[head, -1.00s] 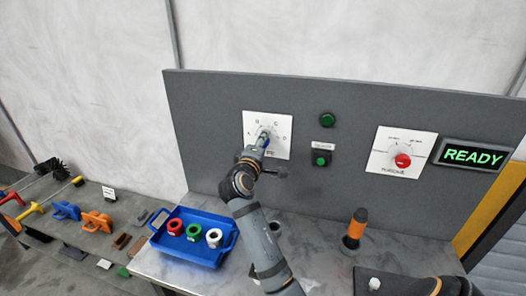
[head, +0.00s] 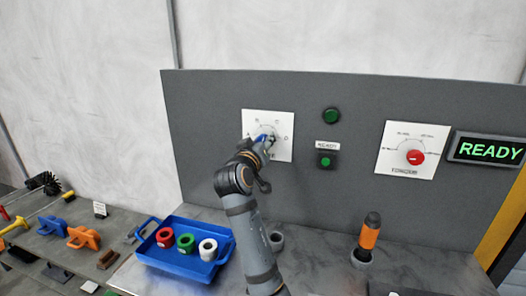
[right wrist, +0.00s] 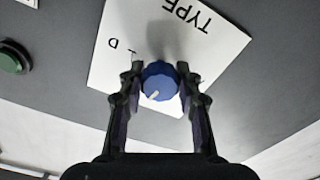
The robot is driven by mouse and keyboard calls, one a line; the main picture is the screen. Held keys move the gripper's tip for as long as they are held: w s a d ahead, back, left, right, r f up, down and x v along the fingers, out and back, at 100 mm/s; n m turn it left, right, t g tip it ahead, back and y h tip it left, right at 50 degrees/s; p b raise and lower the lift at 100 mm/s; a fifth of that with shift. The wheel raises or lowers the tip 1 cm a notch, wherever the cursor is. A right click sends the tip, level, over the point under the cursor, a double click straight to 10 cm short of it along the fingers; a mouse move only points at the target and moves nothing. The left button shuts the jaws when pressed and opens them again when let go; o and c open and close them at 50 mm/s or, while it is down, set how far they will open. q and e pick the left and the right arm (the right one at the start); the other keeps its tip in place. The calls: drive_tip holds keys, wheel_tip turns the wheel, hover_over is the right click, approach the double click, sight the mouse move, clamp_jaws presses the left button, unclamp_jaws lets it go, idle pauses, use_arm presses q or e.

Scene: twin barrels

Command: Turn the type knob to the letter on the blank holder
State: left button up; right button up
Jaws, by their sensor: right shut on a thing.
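The type knob (right wrist: 159,83) is a blue round knob with a white pointer mark, on a white TYPE plate (head: 280,151) fixed to the grey panel. In the right wrist view, a D shows on the plate, upside down; the pointer mark slants to the lower left. My right gripper (head: 265,139) is shut on the knob, with one finger on each side; it hides part of the plate in the head view. I cannot tell which thing is the blank holder, and no letter on it is readable. My left gripper is not in view.
A blue tray (head: 178,264) holds red, green and white rings. An orange-and-black piece (head: 369,238) stands on the bench. A red knob (head: 415,158), green button (head: 326,161), green lamp (head: 331,116) and READY display (head: 490,150) are on or beside the panel.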

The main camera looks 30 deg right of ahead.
drive_tip(key=shift+r+m+b, duration=0.2)
drive_tip(key=shift+m+b, duration=1.05)
drive_tip(key=shift+m, duration=0.35)
drive_tip(key=o, duration=0.9)
drive_tip(key=shift+c, duration=0.2)
drive_tip(key=o, duration=0.3)
drive_tip(key=shift+w+d+f, duration=0.1)
drive_tip(key=shift+f, duration=0.1)
drive_tip(key=shift+r, duration=0.1)
wheel_tip(320, 180, up, 10)
drive_tip(key=shift+f, duration=0.1)
